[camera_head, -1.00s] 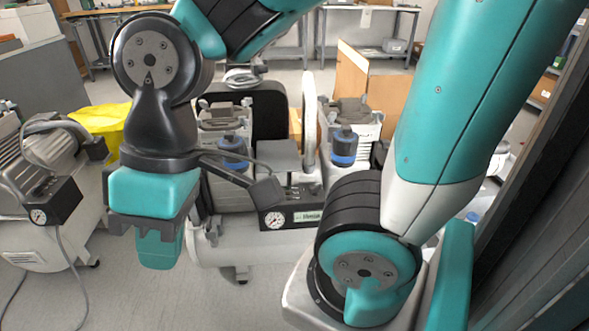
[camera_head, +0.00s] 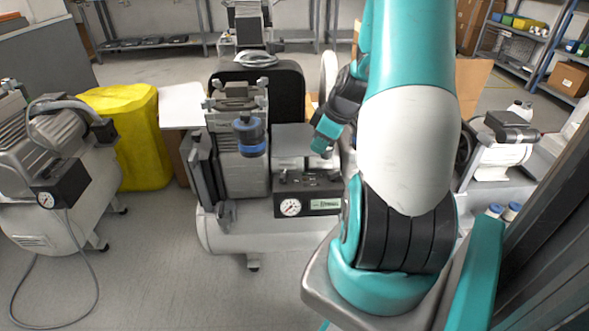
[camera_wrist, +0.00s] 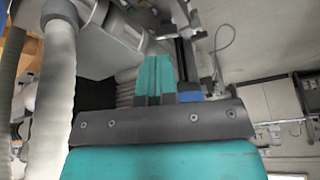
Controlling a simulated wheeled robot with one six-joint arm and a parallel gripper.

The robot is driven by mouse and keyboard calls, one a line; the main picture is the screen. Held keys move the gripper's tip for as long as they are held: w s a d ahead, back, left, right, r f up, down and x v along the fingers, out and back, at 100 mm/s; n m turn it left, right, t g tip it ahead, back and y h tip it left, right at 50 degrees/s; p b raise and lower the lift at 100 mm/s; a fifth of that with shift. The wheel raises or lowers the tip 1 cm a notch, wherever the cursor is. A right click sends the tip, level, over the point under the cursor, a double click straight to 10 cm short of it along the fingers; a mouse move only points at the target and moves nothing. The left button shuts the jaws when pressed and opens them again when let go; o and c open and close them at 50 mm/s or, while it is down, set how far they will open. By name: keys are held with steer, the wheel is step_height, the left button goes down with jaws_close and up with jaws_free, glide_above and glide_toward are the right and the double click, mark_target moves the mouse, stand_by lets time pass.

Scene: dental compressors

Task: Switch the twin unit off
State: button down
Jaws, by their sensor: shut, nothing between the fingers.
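The twin unit (camera_head: 225,232) is the compressor in the middle of the head view, with a white tank. One motor head with a blue-banded filter (camera_head: 251,138) shows on its left; its right side is mostly hidden behind my arm. Its dark control box (camera_head: 307,204) with a round gauge (camera_head: 290,207) faces me; small dark parts on top are too small to read as on or off. My gripper (camera_head: 322,148) is above and behind the box's right end, apart from it. In the wrist view its teal fingers (camera_wrist: 155,80) are together and empty.
Another compressor (camera_head: 50,150) with a trailing hose stands at left, beside a yellow covered thing (camera_head: 128,135). A further machine (camera_head: 495,155) stands at right, near a dark panel. A white board (camera_head: 182,105) is behind the twin unit. Floor in front is clear.

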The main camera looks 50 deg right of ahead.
mark_target(283, 177)
steer(key=b+x, duration=0.1)
steer(key=x, duration=0.2)
steer(key=b+x, duration=0.1)
steer(key=x, duration=0.2)
steer(key=s+d+b+x, duration=0.1)
steer(key=x, duration=0.3)
steer(key=shift+f+b, duration=0.25)
steer(key=shift+b, duration=0.1)
steer(key=w, duration=0.1)
steer(key=w+a, duration=0.1)
steer(key=w, duration=0.1)
steer(key=shift+w+f+b, duration=0.1)
steer(key=shift+b, duration=0.3)
steer(key=shift+w+a, duration=0.15)
steer(key=shift+w, duration=0.3)
